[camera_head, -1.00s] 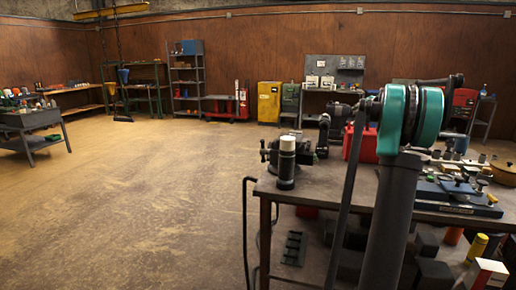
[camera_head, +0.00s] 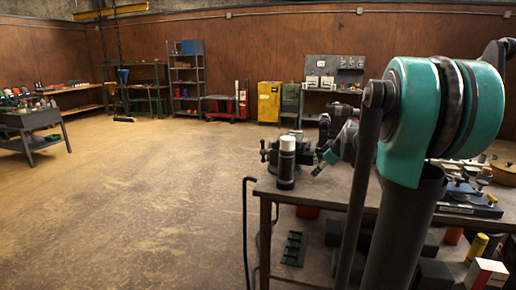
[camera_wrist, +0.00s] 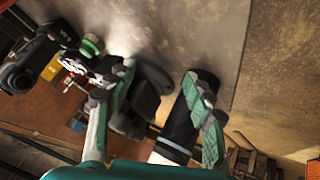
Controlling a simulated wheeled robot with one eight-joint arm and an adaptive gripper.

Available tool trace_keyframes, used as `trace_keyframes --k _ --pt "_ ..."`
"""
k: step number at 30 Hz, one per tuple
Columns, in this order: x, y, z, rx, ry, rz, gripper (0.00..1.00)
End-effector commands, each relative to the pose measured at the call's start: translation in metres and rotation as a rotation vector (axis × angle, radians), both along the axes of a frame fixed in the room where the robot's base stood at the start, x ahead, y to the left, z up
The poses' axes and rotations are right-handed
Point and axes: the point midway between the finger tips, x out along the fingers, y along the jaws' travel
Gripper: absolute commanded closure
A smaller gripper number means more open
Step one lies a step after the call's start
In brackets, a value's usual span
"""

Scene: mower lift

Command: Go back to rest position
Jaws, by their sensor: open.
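My gripper (camera_wrist: 160,110) is open in the wrist view, with its two teal-padded fingers apart. A dark cylinder with a white band (camera_wrist: 180,125) shows beside the right finger. I cannot tell from this view whether they touch. In the head view, my gripper (camera_head: 326,160) is small and partly hidden, above the workbench (camera_head: 325,188) and right of a dark cylinder with a white top (camera_head: 286,160). That cylinder stands upright at the bench's left end. My teal arm joint fills the right of the head view.
A dark vise (camera_head: 268,152) is beside the cylinder. Several loose items lie below the bench. The floor (camera_head: 140,200) to the left is clear. A yellow cabinet (camera_head: 268,101) stands far back.

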Motion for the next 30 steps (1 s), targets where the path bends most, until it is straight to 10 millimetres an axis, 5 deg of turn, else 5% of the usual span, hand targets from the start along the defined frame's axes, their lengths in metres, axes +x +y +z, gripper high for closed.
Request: trace_keyframes --k 6,15,21,30 --pt "-0.127 0.048 -0.079 0.116 0.197 -0.247 0.48" --pt "-0.283 0.064 -0.172 0.199 0.361 -0.624 0.48" --pt "-0.328 0.06 -0.198 0.218 0.388 -0.751 0.48" --pt "-0.332 0.059 -0.201 0.221 0.39 -0.768 0.48"
